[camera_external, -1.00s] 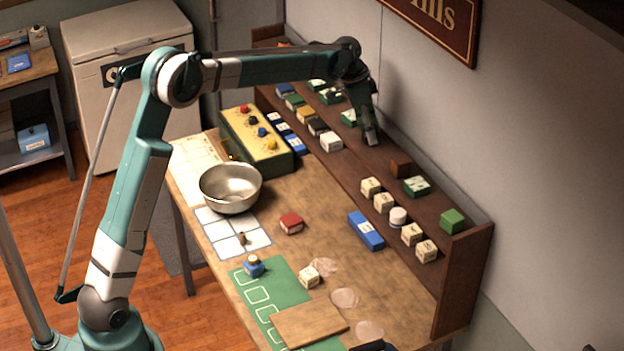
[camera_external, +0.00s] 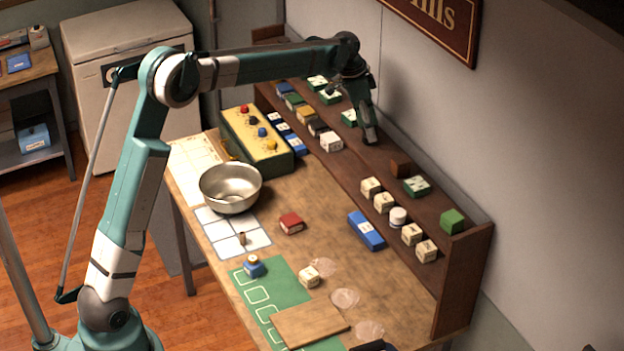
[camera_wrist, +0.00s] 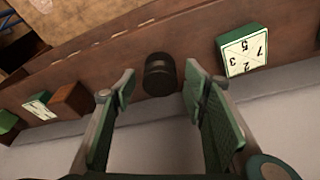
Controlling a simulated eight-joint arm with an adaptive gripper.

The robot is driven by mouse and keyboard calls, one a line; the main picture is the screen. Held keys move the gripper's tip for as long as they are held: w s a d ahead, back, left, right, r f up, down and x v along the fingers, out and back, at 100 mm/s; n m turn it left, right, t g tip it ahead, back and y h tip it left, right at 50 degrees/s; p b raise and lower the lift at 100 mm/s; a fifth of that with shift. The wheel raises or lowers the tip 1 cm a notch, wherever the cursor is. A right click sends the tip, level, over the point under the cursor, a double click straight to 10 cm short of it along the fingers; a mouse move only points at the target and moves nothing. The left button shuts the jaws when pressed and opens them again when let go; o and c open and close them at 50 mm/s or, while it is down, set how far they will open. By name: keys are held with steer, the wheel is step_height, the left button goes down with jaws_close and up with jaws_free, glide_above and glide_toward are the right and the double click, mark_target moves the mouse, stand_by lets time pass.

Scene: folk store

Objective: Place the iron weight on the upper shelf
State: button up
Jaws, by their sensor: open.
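A dark cylinder, which looks like the iron weight (camera_wrist: 159,75), stands on the brown upper shelf (camera_external: 382,156). In the wrist view it sits between and just beyond the fingertips of my gripper (camera_wrist: 158,82). My gripper is open, with a clear gap on each side of the weight. In the external view my gripper (camera_external: 369,138) is low over the shelf, and I cannot tell the weight apart from the fingers there. The shelf also fills the upper part of the wrist view (camera_wrist: 195,52).
A green-and-white numbered box (camera_wrist: 243,50) is beside the weight in the wrist view. The wall is close behind. A metal bowl (camera_external: 230,187) stands on the table below.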

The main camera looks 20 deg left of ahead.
steer(key=v, duration=1)
steer(key=shift+r+b, duration=0.2)
steer(key=shift+b, duration=0.15)
steer(key=shift+s, duration=0.1)
steer(key=s+a+r+n+t+y, duration=0.1)
steer(key=s+a+r+n+t, duration=0.15)
steer(key=s+a, duration=0.95)
steer(key=s+a+r+n+t, duration=0.15)
steer(key=s+a+n, duration=0.25)
steer(key=s+a, duration=0.75)
steer(key=s+a+f+n, duration=0.2)
steer(key=s+a+f, duration=0.2)
steer(key=s, duration=0.4)
steer(key=s+a+f+n+t+y, duration=0.1)
steer(key=s+a+f+n, duration=0.1)
steer(key=s+a+f, duration=0.3)
steer(key=s+a+f+n+t+y, duration=0.1)
steer(key=s+a+f+n, duration=0.2)
steer(key=s+a+f, duration=0.2)
steer(key=s+a, duration=0.3)
steer(key=s, duration=0.3)
